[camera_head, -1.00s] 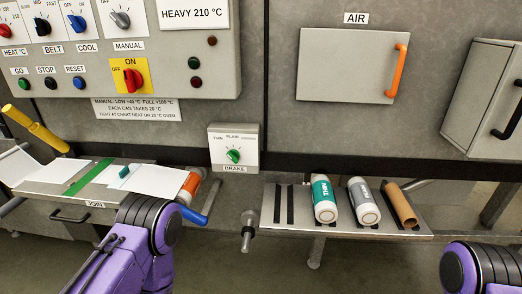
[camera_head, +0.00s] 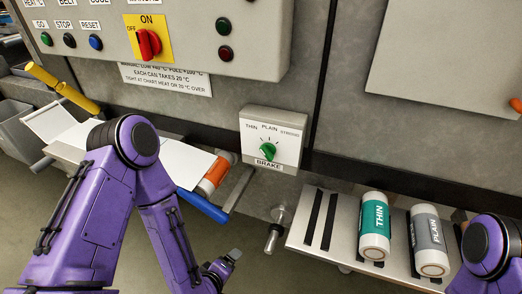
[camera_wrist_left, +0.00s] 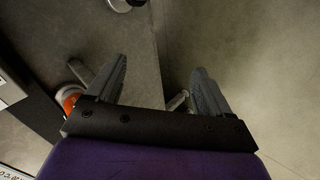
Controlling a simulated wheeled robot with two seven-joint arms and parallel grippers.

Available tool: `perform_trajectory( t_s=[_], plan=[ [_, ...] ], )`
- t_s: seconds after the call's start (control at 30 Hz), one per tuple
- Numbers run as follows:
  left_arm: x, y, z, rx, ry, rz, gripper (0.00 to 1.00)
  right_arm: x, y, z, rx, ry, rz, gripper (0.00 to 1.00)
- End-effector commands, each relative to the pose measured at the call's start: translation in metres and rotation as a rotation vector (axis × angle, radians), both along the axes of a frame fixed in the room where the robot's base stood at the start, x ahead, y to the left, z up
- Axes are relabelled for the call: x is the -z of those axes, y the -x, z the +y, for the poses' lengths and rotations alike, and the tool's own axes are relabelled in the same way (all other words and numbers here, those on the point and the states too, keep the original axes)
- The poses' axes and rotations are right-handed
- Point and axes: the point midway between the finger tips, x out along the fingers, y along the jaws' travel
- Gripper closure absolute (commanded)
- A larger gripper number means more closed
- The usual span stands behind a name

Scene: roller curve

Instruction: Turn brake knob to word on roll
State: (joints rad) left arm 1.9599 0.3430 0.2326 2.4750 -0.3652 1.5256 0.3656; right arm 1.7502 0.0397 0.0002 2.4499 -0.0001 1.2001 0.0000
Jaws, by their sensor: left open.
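The brake box (camera_head: 274,123) is a white panel on the grey wall, labelled BRAKE, with THIN at left, PLAIN at top and a third, blurred word at right. Its green knob (camera_head: 268,151) appears to point roughly up. An orange roll (camera_head: 214,174) with a white end sits at the join table's right end; its word is not readable. It also shows in the left wrist view (camera_wrist_left: 71,98). My left gripper (camera_head: 228,265) is open and empty, below and left of the brake box, apart from it. In the wrist view its fingers (camera_wrist_left: 158,88) are spread. My right gripper is out of view.
A rack (camera_head: 300,235) at right holds a teal THIN roll (camera_head: 374,225) and a grey PLAIN roll (camera_head: 430,240). The control panel (camera_head: 190,40) hangs above.

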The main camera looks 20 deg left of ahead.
Motion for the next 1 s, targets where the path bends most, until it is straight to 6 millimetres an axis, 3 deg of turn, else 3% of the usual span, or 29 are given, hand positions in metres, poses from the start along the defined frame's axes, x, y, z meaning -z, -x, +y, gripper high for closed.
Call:
perform_trajectory(
  t_s=[0.03, 0.1, 0.2, 0.3, 0.37, 0.53, 0.6, 0.8, 1.0],
  plan=[
    [-0.044, -0.037, -0.015, -0.11, 0.186, -0.156, 0.19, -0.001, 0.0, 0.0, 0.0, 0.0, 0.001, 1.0],
    [-0.107, -0.077, -0.03, -0.23, 0.454, -0.356, 0.19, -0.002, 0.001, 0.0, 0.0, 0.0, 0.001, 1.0],
    [-0.184, -0.108, -0.035, -0.334, 0.767, -0.562, 0.19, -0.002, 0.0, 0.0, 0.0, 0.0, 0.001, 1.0],
    [-0.225, -0.119, -0.033, -0.373, 0.944, -0.667, 0.19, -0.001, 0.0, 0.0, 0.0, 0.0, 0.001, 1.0],
    [-0.232, -0.124, -0.033, -0.381, 0.984, -0.69, 0.19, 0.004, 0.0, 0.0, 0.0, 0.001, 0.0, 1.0],
    [-0.226, -0.147, -0.033, -0.383, 0.994, -0.698, 0.19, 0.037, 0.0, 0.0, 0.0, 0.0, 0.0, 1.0],
    [-0.238, -0.164, -0.034, -0.383, 0.987, -0.691, 0.19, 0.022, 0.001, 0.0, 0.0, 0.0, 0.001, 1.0],
    [-0.236, -0.206, -0.036, -0.38, 0.985, -0.687, 0.19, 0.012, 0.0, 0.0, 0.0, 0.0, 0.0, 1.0],
    [-0.234, -0.225, -0.037, -0.381, 0.985, -0.686, 0.19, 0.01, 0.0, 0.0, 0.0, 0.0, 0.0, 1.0]
  ],
)
